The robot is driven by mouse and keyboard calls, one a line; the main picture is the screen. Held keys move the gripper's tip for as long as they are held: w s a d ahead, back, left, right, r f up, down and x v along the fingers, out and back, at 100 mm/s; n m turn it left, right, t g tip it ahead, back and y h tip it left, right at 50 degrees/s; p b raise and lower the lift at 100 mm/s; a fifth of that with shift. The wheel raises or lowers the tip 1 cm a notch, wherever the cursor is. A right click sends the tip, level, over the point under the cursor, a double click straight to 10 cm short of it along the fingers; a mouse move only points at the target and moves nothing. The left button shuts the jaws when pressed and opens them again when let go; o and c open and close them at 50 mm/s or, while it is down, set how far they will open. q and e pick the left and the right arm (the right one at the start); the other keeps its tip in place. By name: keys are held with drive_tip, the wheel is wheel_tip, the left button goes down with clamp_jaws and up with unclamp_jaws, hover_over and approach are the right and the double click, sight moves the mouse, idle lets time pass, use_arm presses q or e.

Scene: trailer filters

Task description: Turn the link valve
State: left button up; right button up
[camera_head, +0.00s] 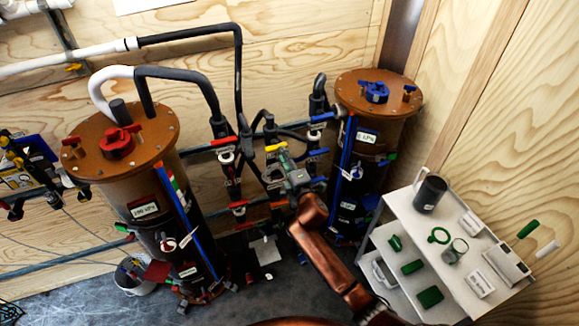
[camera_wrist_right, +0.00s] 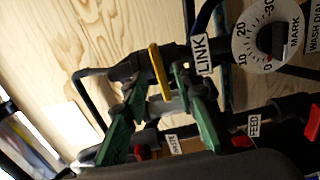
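The yellow link valve handle (camera_wrist_right: 160,72) stands beside a white LINK label (camera_wrist_right: 201,54) in the right wrist view. In the head view the yellow handle (camera_head: 276,147) sits on the dark piping between two brown tanks. My right gripper (camera_wrist_right: 160,88) has its two green fingers apart, one on each side of the handle. Its tips are near the handle; I cannot tell if they touch it. In the head view my right gripper (camera_head: 291,172) is just below the handle, on a copper arm reaching up from the lower right. My left gripper is not in view.
The left tank (camera_head: 130,165) and right tank (camera_head: 375,130) flank the piping. A dial (camera_wrist_right: 268,42) and FEED label (camera_wrist_right: 253,125) sit close to my right gripper. A grey shelf cart (camera_head: 400,203) with small items stands at right. Grey floor is open in front.

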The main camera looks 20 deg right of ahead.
drive_tip(key=s, duration=0.6)
drive_tip(key=shift+s, duration=0.3)
drive_tip(key=shift+d, duration=0.1)
drive_tip(key=s+d+f+m+g, duration=0.2)
drive_tip(key=s+f, duration=0.1)
drive_tip(key=f, duration=1)
drive_tip(key=s+d+f+m+g+h, duration=0.1)
drive_tip(key=s+d+f+m+g, duration=0.2)
drive_tip(key=f, duration=1)
drive_tip(key=s+d+f+m+g, duration=0.15)
drive_tip(key=s+f, duration=0.25)
drive_tip(key=f, duration=0.9)
drive_tip(key=s+d+f+m+g, duration=0.3)
drive_tip(key=s+f+m+g, duration=0.15)
drive_tip(key=s+f, duration=1.3)
drive_tip(key=s+f+m+g, duration=0.2)
drive_tip(key=s+f, duration=0.3)
drive_tip(key=s, duration=0.7)
drive_tip(key=s+f+m+g, duration=0.2)
drive_tip(key=s+f, duration=0.4)
drive_tip(key=s, duration=0.7)
drive_tip(key=s+f+m+g, duration=0.1)
drive_tip(key=s+f, duration=0.4)
drive_tip(key=s, duration=0.8)
drive_tip(key=shift+f+m+g, duration=0.2)
drive_tip(key=shift+m+g, duration=0.2)
drive_tip(key=shift+g, duration=0.2)
